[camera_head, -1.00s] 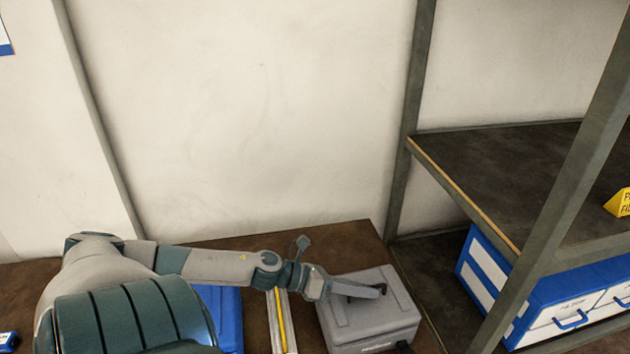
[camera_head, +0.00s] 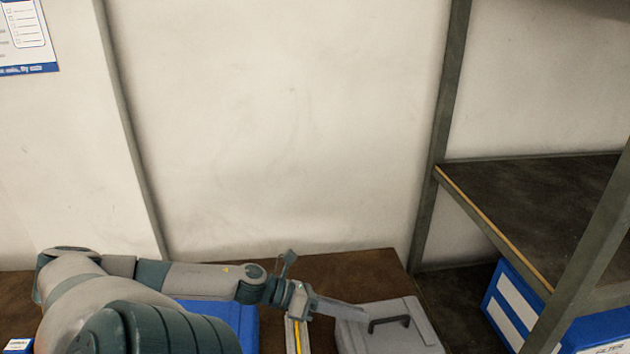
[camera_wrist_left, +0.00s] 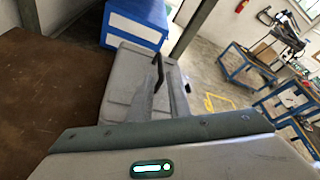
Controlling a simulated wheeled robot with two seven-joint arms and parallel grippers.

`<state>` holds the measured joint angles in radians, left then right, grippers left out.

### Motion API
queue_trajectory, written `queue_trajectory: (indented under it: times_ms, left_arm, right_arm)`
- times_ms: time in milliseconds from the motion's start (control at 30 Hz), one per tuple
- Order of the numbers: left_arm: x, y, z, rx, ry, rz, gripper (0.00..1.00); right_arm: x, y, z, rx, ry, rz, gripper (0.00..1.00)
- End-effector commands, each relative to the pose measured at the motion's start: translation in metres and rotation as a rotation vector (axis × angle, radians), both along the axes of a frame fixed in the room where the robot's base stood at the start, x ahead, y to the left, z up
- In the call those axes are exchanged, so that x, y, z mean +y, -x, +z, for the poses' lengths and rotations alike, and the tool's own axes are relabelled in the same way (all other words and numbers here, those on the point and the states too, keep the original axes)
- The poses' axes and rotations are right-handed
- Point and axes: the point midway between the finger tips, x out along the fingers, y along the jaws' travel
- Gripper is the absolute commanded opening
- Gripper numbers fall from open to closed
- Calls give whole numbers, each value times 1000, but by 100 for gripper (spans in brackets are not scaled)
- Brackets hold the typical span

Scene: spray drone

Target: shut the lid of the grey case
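The grey case (camera_head: 414,336) stands at the bottom right of the head view, its front cut off by the frame edge. Its lid (camera_wrist_left: 118,84) looks flat and level on the body, with no gap visible; the latch is not in view. A black handle (camera_head: 390,323) is on top. My left gripper (camera_head: 358,314) reaches over the lid from the left, its tips just left of the handle. In the left wrist view its two fingers (camera_wrist_left: 164,78) look apart with nothing held between them. Contact with the lid cannot be told. My right gripper is not in view.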

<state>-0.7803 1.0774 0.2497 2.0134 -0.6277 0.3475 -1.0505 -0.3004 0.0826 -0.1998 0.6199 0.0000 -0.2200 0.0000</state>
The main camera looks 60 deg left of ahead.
Motion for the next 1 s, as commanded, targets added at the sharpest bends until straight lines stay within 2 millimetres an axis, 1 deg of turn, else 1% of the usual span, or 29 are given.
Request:
queue_trajectory:
  times_ms: [33,400,600,800,1000]
  left_arm:
    - [3,6,0,3,1,1,17]
    - [32,41,16,2,1,3,17]
    - [45,58,23,1,1,2,17]
    - [50,65,27,1,0,-1,17]
    - [50,65,28,1,0,-1,17]
  right_arm:
    - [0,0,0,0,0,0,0]
    - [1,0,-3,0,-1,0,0]
    - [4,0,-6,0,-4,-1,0]
    - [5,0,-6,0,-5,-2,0]
    - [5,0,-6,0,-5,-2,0]
